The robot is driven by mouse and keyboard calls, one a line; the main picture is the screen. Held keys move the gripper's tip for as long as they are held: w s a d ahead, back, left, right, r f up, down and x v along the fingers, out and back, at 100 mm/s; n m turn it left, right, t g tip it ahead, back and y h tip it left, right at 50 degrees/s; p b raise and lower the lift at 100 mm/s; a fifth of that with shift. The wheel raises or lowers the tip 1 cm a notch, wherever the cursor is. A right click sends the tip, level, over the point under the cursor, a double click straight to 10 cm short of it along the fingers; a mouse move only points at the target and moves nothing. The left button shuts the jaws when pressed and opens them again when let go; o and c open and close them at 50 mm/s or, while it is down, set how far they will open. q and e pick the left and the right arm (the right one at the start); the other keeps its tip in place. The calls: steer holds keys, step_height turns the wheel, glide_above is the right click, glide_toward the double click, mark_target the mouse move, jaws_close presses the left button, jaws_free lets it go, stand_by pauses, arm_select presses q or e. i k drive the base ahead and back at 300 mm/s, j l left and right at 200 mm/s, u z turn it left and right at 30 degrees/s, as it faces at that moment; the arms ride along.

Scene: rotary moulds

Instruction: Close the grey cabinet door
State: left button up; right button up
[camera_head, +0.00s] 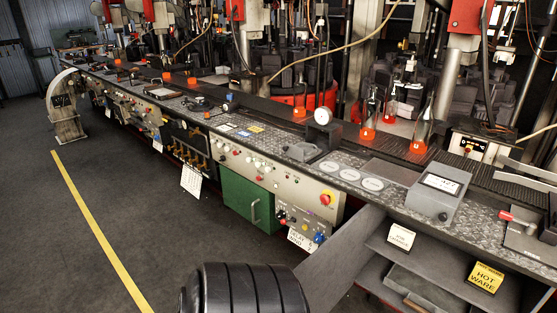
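The grey cabinet door (342,260) stands open at the lower middle right, swung out from the bench front into the aisle. Its lower end runs off the bottom of the picture. To its right, the open grey cabinet shows its shelves (425,263) under the bench top. A white card (401,237) and a yellow "HOT WARE" card (486,277) hang at the shelf edges. The door's handle cannot be made out. Neither of my grippers is in view.
A long bench (300,150) with control panels runs from front right to back left. A grey box with a display (438,191) stands on top. Left of the yellow floor line (98,228) is free floor.

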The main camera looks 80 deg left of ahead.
mark_target(328, 273)
steer(key=k+j, duration=0.15)
steer(key=j, duration=0.25)
steer(key=k+j, duration=0.15)
steer(key=j, duration=0.25)
steer(key=k+j, duration=0.2)
steer(key=j, duration=0.15)
steer(key=k+j+u, duration=0.1)
steer(key=j, duration=0.3)
steer(key=k+j, duration=0.2)
steer(key=j, duration=0.2)
steer(key=i+j, duration=0.1)
steer(key=j, duration=0.3)
steer(key=i+j, duration=0.1)
steer(key=j, duration=0.25)
